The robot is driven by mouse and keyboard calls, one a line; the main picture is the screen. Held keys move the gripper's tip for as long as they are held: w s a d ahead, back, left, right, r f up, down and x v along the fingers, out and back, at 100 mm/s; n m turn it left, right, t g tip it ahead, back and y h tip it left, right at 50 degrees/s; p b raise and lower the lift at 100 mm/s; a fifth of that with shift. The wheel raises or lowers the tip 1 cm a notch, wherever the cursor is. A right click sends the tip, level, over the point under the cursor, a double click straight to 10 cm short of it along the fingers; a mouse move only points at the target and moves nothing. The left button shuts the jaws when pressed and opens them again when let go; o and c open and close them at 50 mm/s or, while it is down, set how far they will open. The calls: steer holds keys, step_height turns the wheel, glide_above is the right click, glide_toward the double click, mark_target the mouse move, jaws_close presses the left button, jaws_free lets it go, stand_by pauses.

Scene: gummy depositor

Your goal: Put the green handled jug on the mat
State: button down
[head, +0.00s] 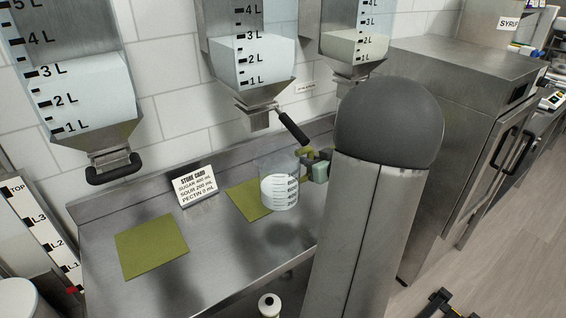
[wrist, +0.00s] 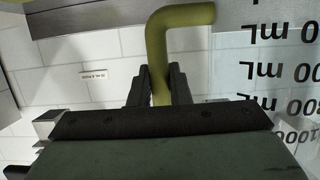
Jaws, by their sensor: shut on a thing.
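The clear jug (head: 279,190) with mL marks holds pale liquid and stands upright in the head view, overlapping the right edge of the right green mat (head: 245,203). My gripper (wrist: 158,82) is shut on the handle; in the head view my gripper (head: 312,165) is small and partly hidden behind my arm. Another green mat (head: 150,246) lies bare at the left.
Dispensers hang above the bench: left (head: 85,90), middle (head: 252,60) with a black lever (head: 292,127), and right (head: 355,45). A store card (head: 195,187) stands near the wall. The bench between the mats is clear.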

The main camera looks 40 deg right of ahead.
steer(key=w+d+p, duration=0.1)
steer(key=w+p, duration=0.1)
steer(key=w, duration=1)
step_height(320, 180, down, 7)
steer(key=shift+s+d+r, duration=0.1)
steer(key=shift+s+d, duration=0.05)
steer(key=c, duration=1.4)
jaws_free()
steer(key=shift+o, duration=0.2)
